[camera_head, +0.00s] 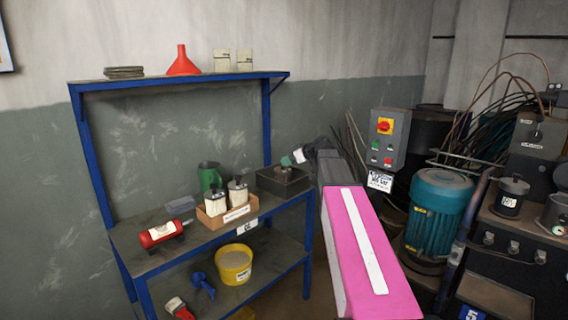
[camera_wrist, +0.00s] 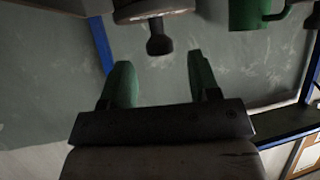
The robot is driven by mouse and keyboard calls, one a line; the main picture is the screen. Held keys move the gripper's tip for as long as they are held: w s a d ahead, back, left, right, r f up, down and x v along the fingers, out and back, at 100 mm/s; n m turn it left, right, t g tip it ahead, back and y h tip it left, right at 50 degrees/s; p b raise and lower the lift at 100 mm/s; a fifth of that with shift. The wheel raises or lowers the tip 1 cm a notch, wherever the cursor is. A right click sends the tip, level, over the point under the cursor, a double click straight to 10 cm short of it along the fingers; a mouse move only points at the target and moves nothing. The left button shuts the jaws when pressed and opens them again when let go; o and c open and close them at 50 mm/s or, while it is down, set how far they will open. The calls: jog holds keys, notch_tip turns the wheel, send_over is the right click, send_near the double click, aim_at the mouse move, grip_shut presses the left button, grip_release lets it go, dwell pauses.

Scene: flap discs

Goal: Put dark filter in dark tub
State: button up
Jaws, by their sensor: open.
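The dark tub (camera_head: 266,185) is a low open box at the right end of the bench top. My gripper (camera_head: 293,158), with green fingertips, is just above it. In the wrist view my gripper (camera_wrist: 160,80) is open, with nothing between its fingers. A small dark shape shows in the tub under the fingers. I cannot tell whether it is the dark filter, and I see no other clear dark filter on the bench. Two pale canisters with dark knobs (camera_head: 216,203) stand in a cardboard box left of the tub. A knobbed thing (camera_wrist: 158,38) appears beyond the fingers in the wrist view.
A green mug (camera_head: 209,175) stands behind the cardboard box (camera_head: 213,222). A red canister (camera_head: 160,233) lies at the bench's left. A yellow bucket (camera_head: 234,263) is on the lower shelf. The blue frame (camera_head: 266,125) rises behind the tub. A grey control box (camera_head: 388,139) is to the right.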

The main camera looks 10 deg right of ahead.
jog(key=v, duration=0.8)
jog(key=s+a+f+m+g+h, duration=0.25)
jog(key=s+f, duration=0.25)
jog(key=f, duration=0.5)
jog(key=s+a+f+m+g+h, duration=0.1)
jog(key=s+a+f+m+g, duration=0.2)
jog(key=f, duration=0.7)
jog(key=s+a+f+m+g+h, duration=0.1)
jog(key=s+f+m+h, duration=0.3)
jog(key=s+f, duration=1.3)
jog(key=shift+s+a+g+h, duration=0.35)
jog(key=shift+s+g+h, duration=0.4)
jog(key=shift+g, duration=0.1)
